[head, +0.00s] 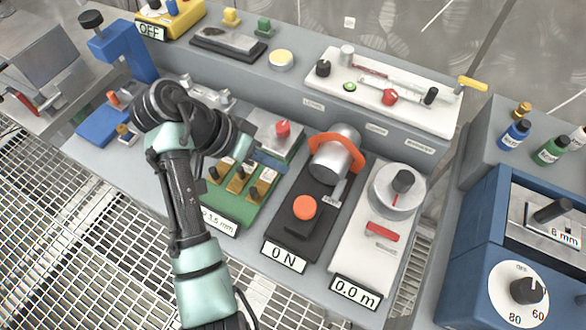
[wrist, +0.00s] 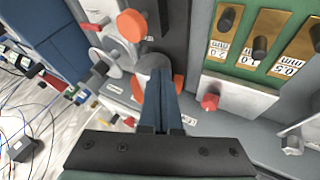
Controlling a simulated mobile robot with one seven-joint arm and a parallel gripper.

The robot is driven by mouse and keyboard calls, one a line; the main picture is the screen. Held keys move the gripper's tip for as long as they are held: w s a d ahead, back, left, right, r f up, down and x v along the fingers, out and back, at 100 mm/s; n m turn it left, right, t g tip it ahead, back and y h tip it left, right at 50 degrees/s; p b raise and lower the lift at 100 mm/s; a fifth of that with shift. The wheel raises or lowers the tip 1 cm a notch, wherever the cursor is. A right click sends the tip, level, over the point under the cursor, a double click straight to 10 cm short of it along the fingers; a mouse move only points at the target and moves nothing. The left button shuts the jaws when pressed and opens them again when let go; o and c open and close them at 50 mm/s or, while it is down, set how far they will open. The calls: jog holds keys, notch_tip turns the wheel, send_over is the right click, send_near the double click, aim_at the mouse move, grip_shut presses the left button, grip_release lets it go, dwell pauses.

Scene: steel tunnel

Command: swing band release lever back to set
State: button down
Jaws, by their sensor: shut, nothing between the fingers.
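The band unit is a black base (head: 290,243) with a silver cylinder (head: 335,165), an orange band (head: 338,143) around it, an orange round knob (head: 305,207) and a "0 N" display (head: 284,256). A small pale tag (head: 334,193) sits beside the cylinder; I cannot clearly make out the release lever. In the wrist view the orange knob (wrist: 132,25) and silver cylinder (wrist: 152,62) lie beyond my gripper (wrist: 159,78). Its dark fingers are shut, empty, and overlap the cylinder and orange band (wrist: 138,88) in the picture; contact cannot be told.
Right is a white dial panel (head: 365,255) reading 0.0 m. A white panel (head: 375,85) stands behind. The blue dial unit (head: 480,255) is far right.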

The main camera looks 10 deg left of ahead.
aim_at(333, 194)
jog(key=x, duration=0.8)
jog(key=shift+d+f+b, duration=0.25)
jog(key=shift+f+b, duration=0.05)
jog(key=shift+b, duration=0.1)
jog(key=shift+s+d+p, duration=0.15)
jog(key=shift+d+p, duration=0.1)
jog(key=shift+d, duration=0.35)
jog(key=shift+s+d+p, duration=0.15)
jog(key=shift+d+p, duration=0.05)
jog(key=shift+d, duration=0.4)
jog(key=shift+s+d, duration=0.25)
jog(key=shift+d, duration=0.45)
jog(key=p, duration=0.1)
jog(key=n+p, duration=0.1)
jog(key=p, duration=0.1)
jog(key=shift+s+d+r+t, duration=0.25)
jog(key=shift+s+t, duration=0.1)
jog(key=shift+t, duration=0.05)
jog(key=shift+s+d+p, duration=0.1)
jog(key=shift+p, duration=0.2)
jog(key=shift+s+f, duration=0.1)
jog(key=shift+f, duration=0.1)
